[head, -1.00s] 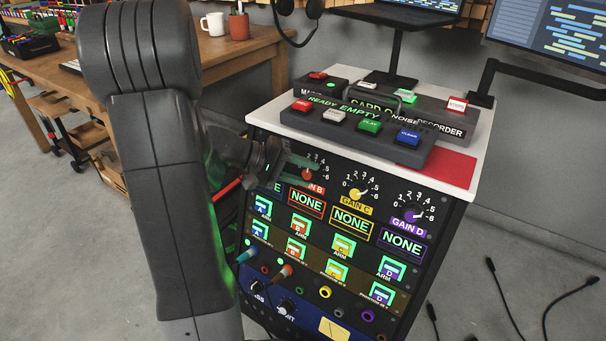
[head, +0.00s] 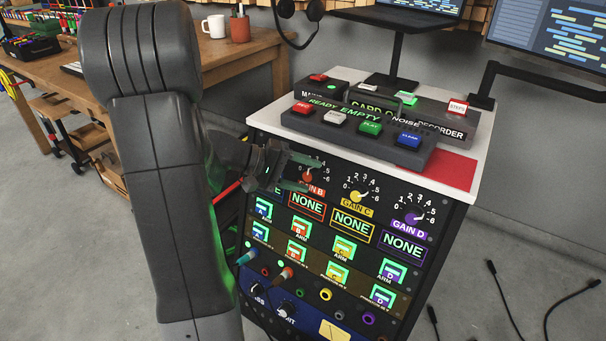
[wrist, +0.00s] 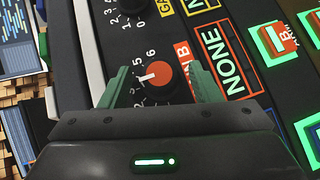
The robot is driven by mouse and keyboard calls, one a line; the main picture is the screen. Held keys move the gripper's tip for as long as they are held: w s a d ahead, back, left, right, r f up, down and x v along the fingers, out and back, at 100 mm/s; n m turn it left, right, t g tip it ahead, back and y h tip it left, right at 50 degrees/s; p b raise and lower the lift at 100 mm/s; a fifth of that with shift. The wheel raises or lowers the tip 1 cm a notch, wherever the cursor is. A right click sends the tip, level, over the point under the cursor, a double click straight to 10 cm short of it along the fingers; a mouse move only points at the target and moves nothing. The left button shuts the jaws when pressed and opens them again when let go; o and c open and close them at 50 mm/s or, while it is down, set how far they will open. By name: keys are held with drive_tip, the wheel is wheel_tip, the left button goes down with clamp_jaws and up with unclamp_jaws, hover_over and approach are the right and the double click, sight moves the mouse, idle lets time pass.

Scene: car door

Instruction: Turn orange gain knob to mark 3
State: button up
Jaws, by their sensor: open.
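The orange gain knob (wrist: 161,76), labelled GAIN B, sits on the dark panel in the middle of the wrist view. Its white pointer faces left in that view, towards the printed scale; the exact mark is hard to read. The knob also shows in the head view (head: 307,177), partly behind the fingers. My gripper (wrist: 161,68) is open, with one green finger on each side of the knob. I see gaps between the fingers and the knob; the depth to the panel is unclear. In the head view my gripper (head: 303,173) is at the panel's upper left.
The yellow GAIN C knob (head: 355,196) and purple GAIN D knob (head: 415,218) lie to the right. The recorder's button box (head: 358,132) stands on the white top above. Cables plug in below (head: 283,273). The orange NONE display (wrist: 224,58) is beside the knob.

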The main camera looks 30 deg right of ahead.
drive_tip(key=p+v, duration=0.4)
drive_tip(key=v, duration=0.9)
drive_tip(key=shift+a, duration=0.4)
drive_tip(key=shift+w+r, duration=0.1)
drive_tip(key=b+x, duration=0.3)
drive_tip(key=x, duration=0.9)
drive_tip(key=shift+d+b, duration=0.15)
drive_tip(key=shift+b, duration=0.2)
drive_tip(key=shift+x, duration=0.85)
drive_tip(key=shift+w+r, duration=0.1)
